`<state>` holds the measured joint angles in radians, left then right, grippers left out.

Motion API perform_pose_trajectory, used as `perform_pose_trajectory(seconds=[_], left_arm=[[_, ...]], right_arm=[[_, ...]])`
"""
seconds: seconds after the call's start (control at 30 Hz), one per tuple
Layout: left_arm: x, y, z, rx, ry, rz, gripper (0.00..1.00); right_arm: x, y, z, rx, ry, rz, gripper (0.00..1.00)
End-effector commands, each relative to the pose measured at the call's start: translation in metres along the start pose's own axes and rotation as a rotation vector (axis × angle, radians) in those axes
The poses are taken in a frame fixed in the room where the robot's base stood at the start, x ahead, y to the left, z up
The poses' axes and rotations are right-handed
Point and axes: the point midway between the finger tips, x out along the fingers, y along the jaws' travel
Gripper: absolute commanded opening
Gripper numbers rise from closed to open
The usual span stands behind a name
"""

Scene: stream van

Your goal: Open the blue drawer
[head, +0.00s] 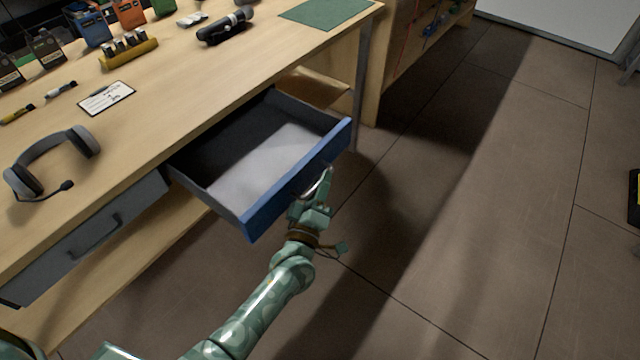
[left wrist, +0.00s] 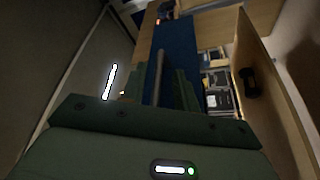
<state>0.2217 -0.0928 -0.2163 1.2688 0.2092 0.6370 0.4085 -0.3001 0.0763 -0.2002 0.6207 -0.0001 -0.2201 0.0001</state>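The blue-fronted drawer (head: 262,210) is pulled well out from under the wooden worktop in the head view. Its grey inside looks empty. Its curved metal handle (head: 322,187) is on the outer side of the blue front, partly hidden by my left gripper (head: 311,199). In the left wrist view, the handle bar (left wrist: 158,78) stands between the two green fingers, with the blue drawer front (left wrist: 178,45) beyond. Blue shows on both sides of the bar, so the fingers look open around it. My right gripper is in neither view.
A grey drawer (head: 95,235), shut, sits to the left. On the worktop (head: 165,125) are a headset (head: 45,165), a card (head: 106,98), a dark microphone (head: 225,26) and a green mat (head: 325,12).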

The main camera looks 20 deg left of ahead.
Motion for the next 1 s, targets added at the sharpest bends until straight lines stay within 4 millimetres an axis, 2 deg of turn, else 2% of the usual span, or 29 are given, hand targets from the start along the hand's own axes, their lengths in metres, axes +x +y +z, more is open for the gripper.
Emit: perform_pose_trajectory(seconds=[0.23,0.37,0.8,1.0], left_arm=[[-0.002,0.001,0.000,0.001,0.000,0.001,0.31],[-0.018,0.002,-0.001,0.002,-0.001,0.001,0.31],[-0.130,0.002,-0.001,0.001,-0.002,0.001,0.31],[-0.157,0.000,0.000,0.002,-0.001,0.000,0.31]], right_arm=[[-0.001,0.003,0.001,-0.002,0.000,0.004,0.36],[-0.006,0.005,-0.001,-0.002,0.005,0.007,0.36],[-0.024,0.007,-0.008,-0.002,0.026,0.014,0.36],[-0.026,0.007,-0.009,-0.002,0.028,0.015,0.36]])
